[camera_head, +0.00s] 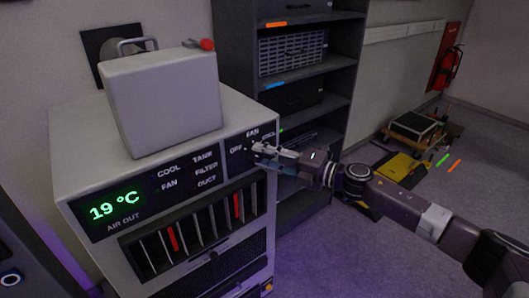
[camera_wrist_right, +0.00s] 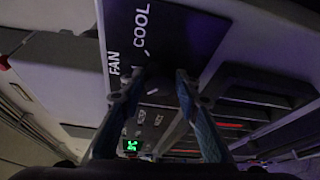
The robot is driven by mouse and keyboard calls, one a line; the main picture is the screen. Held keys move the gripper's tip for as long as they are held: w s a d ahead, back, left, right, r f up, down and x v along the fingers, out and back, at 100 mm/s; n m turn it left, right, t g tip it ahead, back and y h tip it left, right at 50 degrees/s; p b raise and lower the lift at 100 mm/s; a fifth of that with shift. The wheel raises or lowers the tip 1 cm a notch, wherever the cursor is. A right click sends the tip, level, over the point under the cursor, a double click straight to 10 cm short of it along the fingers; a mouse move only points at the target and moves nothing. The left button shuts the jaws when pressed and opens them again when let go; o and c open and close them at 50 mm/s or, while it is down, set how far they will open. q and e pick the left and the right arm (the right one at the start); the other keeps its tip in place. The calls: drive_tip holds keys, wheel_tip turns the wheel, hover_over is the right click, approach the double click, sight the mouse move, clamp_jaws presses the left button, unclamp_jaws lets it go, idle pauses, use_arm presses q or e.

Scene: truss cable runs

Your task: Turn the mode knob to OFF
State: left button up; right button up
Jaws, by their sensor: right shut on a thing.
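The mode knob (camera_wrist_right: 156,74) is a dark shape on the black dial panel (camera_wrist_right: 185,38), between my right fingertips in the right wrist view. The words FAN and COOL show beside it there. In the head view the dial panel (camera_head: 238,157) is on the upper right front of the pale cooling unit (camera_head: 93,147), with OFF and FAN readable. My right gripper (camera_head: 262,149) reaches the panel from the right and hides the knob. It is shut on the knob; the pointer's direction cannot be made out. My left gripper is not in view.
A green 19 °C display (camera_head: 115,205) and red-marked vent slats (camera_head: 205,225) are on the unit's front. A pale box (camera_head: 165,100) sits on top. A dark shelf rack (camera_head: 305,100) stands close behind my right gripper.

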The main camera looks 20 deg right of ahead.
drive_tip(key=shift+f, duration=0.1)
idle(0.4)
drive_tip(key=o, duration=1.2)
drive_tip(key=shift+c, duration=0.2)
drive_tip(key=v, duration=1.2)
